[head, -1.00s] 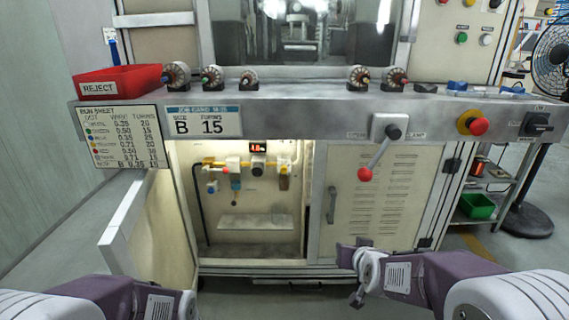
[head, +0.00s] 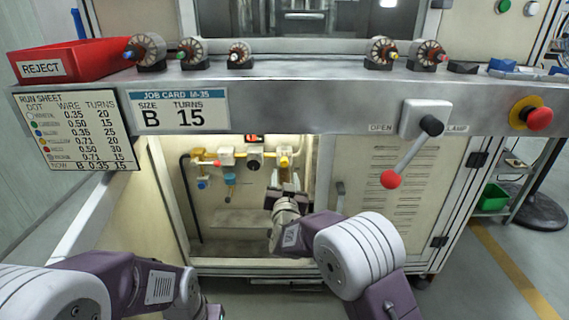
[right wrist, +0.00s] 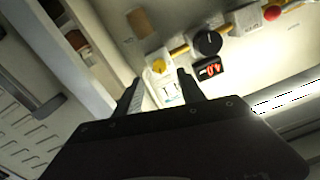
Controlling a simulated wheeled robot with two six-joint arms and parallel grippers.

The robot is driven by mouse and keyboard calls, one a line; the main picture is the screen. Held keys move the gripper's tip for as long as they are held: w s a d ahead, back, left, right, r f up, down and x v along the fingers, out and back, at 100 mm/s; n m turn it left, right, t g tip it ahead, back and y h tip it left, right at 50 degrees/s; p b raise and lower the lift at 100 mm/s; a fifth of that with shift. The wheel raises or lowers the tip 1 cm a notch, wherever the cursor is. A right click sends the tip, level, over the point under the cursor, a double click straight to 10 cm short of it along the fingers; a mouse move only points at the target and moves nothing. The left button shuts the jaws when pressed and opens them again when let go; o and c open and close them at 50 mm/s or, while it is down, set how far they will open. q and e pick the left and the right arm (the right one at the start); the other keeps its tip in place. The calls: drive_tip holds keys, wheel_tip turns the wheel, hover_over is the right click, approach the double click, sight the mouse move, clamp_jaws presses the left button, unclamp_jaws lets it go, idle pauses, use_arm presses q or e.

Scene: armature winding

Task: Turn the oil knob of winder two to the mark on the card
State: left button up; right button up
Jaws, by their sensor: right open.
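The cabinet under the bench is open, with a row of air and oil fittings inside. A small yellow knob (head: 284,162) is at the right end of this row. In the right wrist view the yellow knob (right wrist: 158,67) sits on a pale block just beyond the fingertips, beside a white label (right wrist: 170,92) with unreadable marks. My right gripper (head: 287,188) is inside the cabinet opening, just below the knob in the head view. Its fingers (right wrist: 160,85) are open and empty. The job card (head: 179,109) reads size B, turns 15. My left gripper is out of view.
A black knob (right wrist: 207,43) and a red digital display (right wrist: 208,70) are beside the yellow knob. The open cabinet door (head: 95,215) is at left. A red-balled lever (head: 390,179) hangs at right. The run sheet (head: 75,135) hangs at left.

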sight(285, 164)
drive_tip(key=w+b, duration=0.3)
drive_tip(key=w, duration=0.3)
drive_tip(key=shift+w+f, duration=0.15)
drive_tip(key=shift+w, duration=0.65)
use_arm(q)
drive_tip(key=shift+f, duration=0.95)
use_arm(e)
drive_tip(key=shift+r, duration=0.2)
